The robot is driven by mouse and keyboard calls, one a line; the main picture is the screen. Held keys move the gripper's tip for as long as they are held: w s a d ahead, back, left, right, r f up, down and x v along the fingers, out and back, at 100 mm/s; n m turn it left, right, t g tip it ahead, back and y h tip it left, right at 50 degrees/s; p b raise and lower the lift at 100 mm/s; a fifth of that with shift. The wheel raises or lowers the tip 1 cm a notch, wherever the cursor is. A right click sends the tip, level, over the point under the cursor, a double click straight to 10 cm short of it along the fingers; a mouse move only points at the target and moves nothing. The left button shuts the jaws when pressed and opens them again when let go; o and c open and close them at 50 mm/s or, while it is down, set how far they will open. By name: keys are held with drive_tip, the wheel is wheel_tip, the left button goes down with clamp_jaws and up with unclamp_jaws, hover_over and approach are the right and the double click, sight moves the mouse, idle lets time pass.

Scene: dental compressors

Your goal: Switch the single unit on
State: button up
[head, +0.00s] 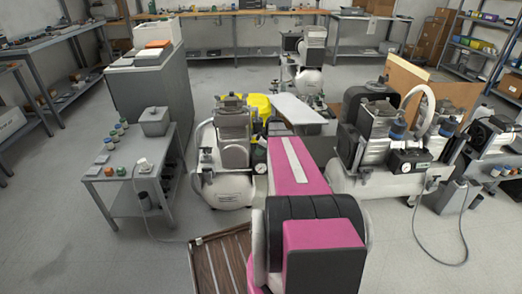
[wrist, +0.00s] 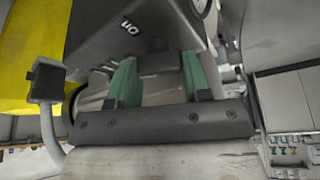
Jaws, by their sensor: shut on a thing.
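A compressor with one motor head on a white tank (head: 222,185) stands left of my arm in the head view; it looks like the single unit. In the wrist view a dark housing (wrist: 100,35) carries the label "ON", seen upside down. My gripper (wrist: 160,66) has its green fingers on either side of a dark switch part (wrist: 160,62) below that label and is shut on it. The switch's exact position is hard to read. My gripper is hidden behind my arm in the head view.
A larger compressor (head: 380,180) stands to the right, and another (head: 308,78) farther back. A grey side table (head: 125,185) with small jars is at left. Floor at far left is clear.

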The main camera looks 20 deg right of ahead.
drive_tip(key=m+h, duration=0.1)
drive_tip(key=m, duration=0.2)
drive_tip(key=m+t+h, duration=0.1)
drive_tip(key=m, duration=0.2)
drive_tip(key=shift+a, duration=0.1)
drive_tip(key=m+h, duration=0.1)
drive_tip(key=m, duration=0.2)
drive_tip(key=m+h, duration=0.1)
drive_tip(key=m, duration=0.2)
drive_tip(key=shift+m+h, duration=0.3)
idle(0.3)
drive_tip(key=o, duration=0.9)
drive_tip(key=v, duration=1)
drive_tip(key=shift+s+a+r, duration=0.15)
drive_tip(key=shift+s+r, duration=0.15)
drive_tip(key=shift+r, duration=0.05)
drive_tip(key=shift+a, duration=0.1)
